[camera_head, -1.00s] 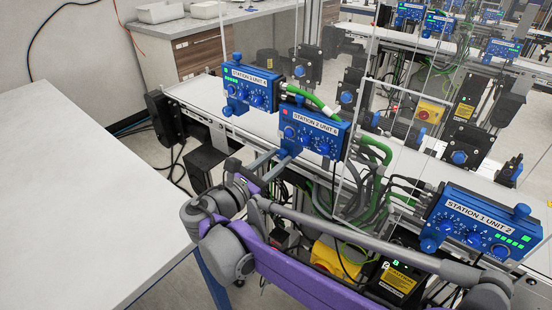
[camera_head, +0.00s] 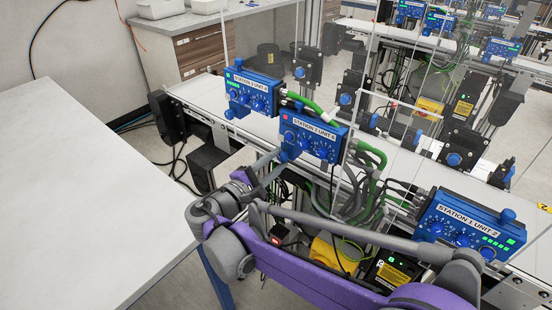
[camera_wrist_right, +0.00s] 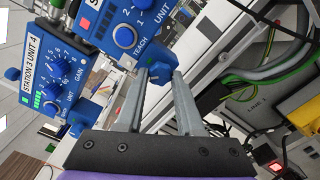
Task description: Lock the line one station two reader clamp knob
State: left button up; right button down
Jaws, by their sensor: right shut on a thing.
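The blue station 2 reader (camera_head: 318,143) stands at the near edge of the conveyor in the head view. A red light shows on its front, and in the wrist view its dials and red light (camera_wrist_right: 84,24) are at the upper left. Its blue clamp knob (camera_wrist_right: 160,72) sits below the box. My right gripper (camera_wrist_right: 158,84) is shut on this knob, one grey finger on each side. In the head view the right gripper (camera_head: 277,158) reaches in at the reader's lower left corner, hiding part of the knob. My left gripper is out of view.
The station 3 reader (camera_head: 250,88) stands just left, showing green lights. The station 1 reader (camera_head: 468,229) is at the right. Green and grey cables (camera_head: 375,160) hang close to the right. A yellow box (camera_head: 328,252) lies below. A bare white table (camera_head: 85,190) fills the left.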

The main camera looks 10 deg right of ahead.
jog(key=m+p, duration=0.1)
jog(key=m, duration=0.3)
jog(key=shift+r+m, duration=0.15)
jog(key=shift+m, duration=0.15)
jog(key=shift+m+p, duration=0.6)
jog(key=shift+m, duration=1.6)
jog(key=c, duration=0.5)
grip_release()
jog(key=shift+c, duration=0.2)
jog(key=v, duration=1.1)
jog(key=shift+b, duration=0.35)
